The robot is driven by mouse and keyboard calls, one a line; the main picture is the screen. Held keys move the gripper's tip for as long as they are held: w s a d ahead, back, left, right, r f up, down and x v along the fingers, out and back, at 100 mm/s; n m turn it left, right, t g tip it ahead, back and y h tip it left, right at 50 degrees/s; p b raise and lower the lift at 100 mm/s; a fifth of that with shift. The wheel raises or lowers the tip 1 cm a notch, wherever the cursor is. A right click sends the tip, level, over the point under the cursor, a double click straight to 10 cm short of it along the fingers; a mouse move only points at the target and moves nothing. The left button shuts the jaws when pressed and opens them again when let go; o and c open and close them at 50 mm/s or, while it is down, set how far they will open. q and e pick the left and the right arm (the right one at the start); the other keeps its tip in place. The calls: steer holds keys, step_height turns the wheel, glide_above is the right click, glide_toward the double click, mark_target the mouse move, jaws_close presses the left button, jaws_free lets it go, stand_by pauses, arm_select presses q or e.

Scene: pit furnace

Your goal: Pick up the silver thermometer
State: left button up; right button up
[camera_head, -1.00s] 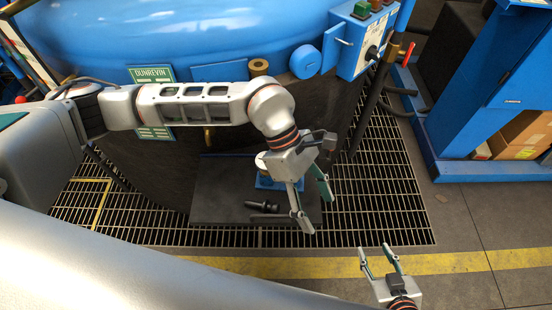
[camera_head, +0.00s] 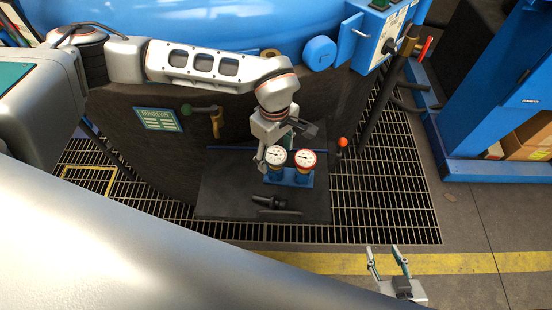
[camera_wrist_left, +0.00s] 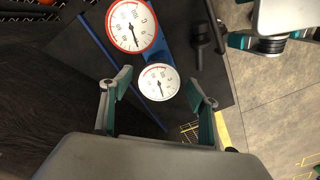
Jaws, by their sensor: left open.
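The silver thermometer (camera_head: 276,155) has a white dial with a silver rim and stands in a blue holder (camera_head: 290,178) on a dark slab. It also shows in the left wrist view (camera_wrist_left: 159,84). A red-rimmed gauge (camera_head: 304,159) stands close beside it on the right. My left gripper (camera_head: 277,147) is open at the silver thermometer. In the left wrist view its fingers (camera_wrist_left: 159,77) lie on either side of the dial, with gaps showing; I cannot tell how deep they reach. My right gripper (camera_head: 384,249) is open and empty at the lower right, away from the gauges.
A dark tool (camera_head: 276,204) lies on the dark slab (camera_head: 225,200) in front of the holder. The big blue furnace (camera_head: 210,20) and its dark wall rise behind. An orange-knobbed lever (camera_head: 342,143) stands to the right. Metal grating surrounds the slab.

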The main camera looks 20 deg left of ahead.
arm_select(q)
steer(key=shift+w+f, duration=0.1)
steer(key=shift+f, duration=0.8)
steer(key=shift+c, duration=0.2)
steer(key=c, duration=1.2)
steer(key=shift+r, duration=0.1)
